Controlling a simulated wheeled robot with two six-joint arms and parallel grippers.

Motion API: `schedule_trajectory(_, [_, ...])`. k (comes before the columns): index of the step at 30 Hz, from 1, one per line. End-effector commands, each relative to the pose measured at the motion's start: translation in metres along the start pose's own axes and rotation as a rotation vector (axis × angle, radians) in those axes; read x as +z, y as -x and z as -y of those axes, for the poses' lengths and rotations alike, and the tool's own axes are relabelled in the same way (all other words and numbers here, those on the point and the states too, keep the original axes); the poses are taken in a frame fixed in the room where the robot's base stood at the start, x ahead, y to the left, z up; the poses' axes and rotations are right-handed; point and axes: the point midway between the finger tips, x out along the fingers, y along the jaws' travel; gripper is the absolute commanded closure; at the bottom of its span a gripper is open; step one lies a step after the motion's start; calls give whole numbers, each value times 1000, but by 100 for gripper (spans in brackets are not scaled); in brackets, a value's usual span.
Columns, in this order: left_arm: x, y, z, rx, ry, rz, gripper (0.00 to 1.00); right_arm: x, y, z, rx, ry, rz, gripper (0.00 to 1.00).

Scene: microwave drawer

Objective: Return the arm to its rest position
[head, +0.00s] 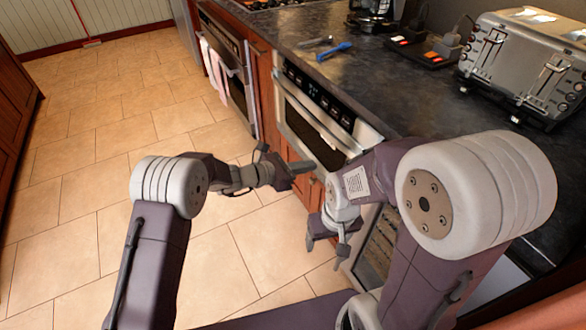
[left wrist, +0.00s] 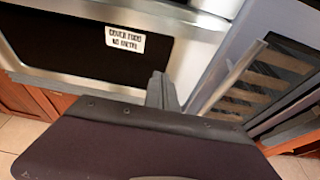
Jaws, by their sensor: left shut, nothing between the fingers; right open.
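My left gripper (head: 296,168) is shut and empty, held out over the floor in front of the microwave drawer (head: 312,128). In the left wrist view its closed fingers (left wrist: 161,92) point toward the drawer front, with no contact that I can make out. The drawer is a steel-framed unit with a dark window, under the counter. A white label (left wrist: 125,39) is on its window. My right gripper (head: 332,242) is lower, open and empty, hanging in front of the lower cabinets. My right arm hides part of the counter front.
The dark counter (head: 400,85) holds a steel toaster (head: 530,60) and a blue utensil (head: 333,51). An oven with towels (head: 214,68) is farther back. A glass-fronted unit with racks (left wrist: 245,90) stands right of the drawer. The tiled floor (head: 100,110) at left is clear.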

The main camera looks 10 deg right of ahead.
Motion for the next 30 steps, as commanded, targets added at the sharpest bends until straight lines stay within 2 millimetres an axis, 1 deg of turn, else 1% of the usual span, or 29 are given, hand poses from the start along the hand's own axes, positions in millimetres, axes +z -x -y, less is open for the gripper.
schedule_trajectory(1, [2, 12, -1, 3, 2, -1, 100, 0, 4, 0, 0, 0, 0, 27])
schedule_trajectory(3, [1, 24, -1, 2, 1, -2, 100, -1, 6, 0, 0, 0, 0, 27])
schedule_trajectory(6, [0, 35, 0, 1, 1, -1, 100, -1, 7, 0, 0, 0, 0, 27])
schedule_trajectory(9, [-1, 39, 0, 0, 0, -1, 100, -1, 8, 0, 0, 0, 0, 27])
schedule_trajectory(16, [-2, 39, 0, -1, 0, -2, 100, -1, 7, 0, 0, 0, 0, 27])
schedule_trajectory(18, [-2, 41, -2, 5, 2, -2, 100, -1, 7, 0, 0, 0, 0, 27])
schedule_trajectory(20, [7, 47, -10, 23, -10, 8, 100, -1, 7, 0, 0, 0, 0, 27])
schedule_trajectory(23, [42, 70, -28, 75, -59, 44, 100, -1, 7, 0, 0, 0, 0, 27])
schedule_trajectory(24, [59, 88, -30, 89, -92, 46, 100, -1, 8, 0, 0, 0, 0, 27])
schedule_trajectory(25, [65, 101, -25, 81, -127, 26, 100, -1, 7, 0, 0, 0, 0, 27])
schedule_trajectory(26, [64, 114, -16, 63, -167, -12, 100, -1, 7, 0, 0, 0, 0, 27])
schedule_trajectory(27, [58, 132, -1, 32, -233, -80, 100, -1, 7, 0, 0, 0, 0, 27])
schedule_trajectory(29, [38, 159, 23, -29, -348, -202, 100, -1, 7, 0, 0, 0, 0, 27])
schedule_trajectory(30, [22, 177, 39, -76, -429, -287, 100, -1, 7, 0, 0, 0, 0, 27])
